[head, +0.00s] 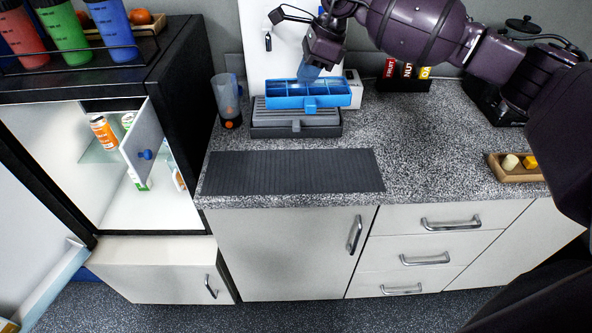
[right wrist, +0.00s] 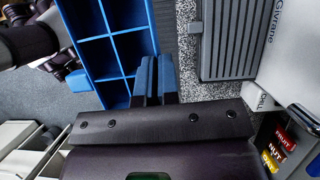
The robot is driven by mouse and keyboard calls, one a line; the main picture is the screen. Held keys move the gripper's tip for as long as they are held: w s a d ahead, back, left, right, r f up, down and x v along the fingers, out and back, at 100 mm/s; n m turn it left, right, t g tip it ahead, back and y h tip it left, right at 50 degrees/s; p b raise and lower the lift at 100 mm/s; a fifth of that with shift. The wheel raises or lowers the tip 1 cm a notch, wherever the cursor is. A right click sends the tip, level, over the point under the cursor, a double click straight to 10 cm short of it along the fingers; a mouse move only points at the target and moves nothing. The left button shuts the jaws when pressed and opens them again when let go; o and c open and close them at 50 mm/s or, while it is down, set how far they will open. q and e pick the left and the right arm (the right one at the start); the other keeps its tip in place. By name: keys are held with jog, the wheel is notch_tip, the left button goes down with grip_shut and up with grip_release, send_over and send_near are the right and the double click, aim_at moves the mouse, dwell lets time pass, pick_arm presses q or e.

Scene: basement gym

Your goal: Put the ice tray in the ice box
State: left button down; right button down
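The blue ice tray (head: 288,103), divided into compartments, is in the air above the counter, in front of a grey ribbed box as the head view sees it. My right gripper (head: 308,70) is shut on the tray's back rim; its blue fingers (right wrist: 155,78) pinch the edge in the right wrist view, where the tray (right wrist: 97,50) fills the upper left. The ice box is the small compartment at the top of the open fridge; its white flap door (head: 143,135) with a blue knob hangs open. Its inside is mostly hidden. My left gripper is not in view.
The grey ribbed box (head: 295,122) stands on the speckled counter (head: 430,130), behind a dark mat (head: 290,172). A tumbler (head: 227,100) stands between it and the fridge. Cans (head: 103,132) are inside the fridge. Coloured cups (head: 66,35) stand on top. A wooden tray (head: 520,176) is at right.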

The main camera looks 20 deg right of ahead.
aim_at(299, 156)
jog(key=shift+f+m, duration=0.3)
notch_tip(299, 156, down, 19)
jog(key=shift+f, duration=0.2)
dwell(0.4)
jog(key=shift+f, duration=0.15)
jog(key=c, duration=1.4)
grip_release()
jog(key=shift+o, duration=0.2)
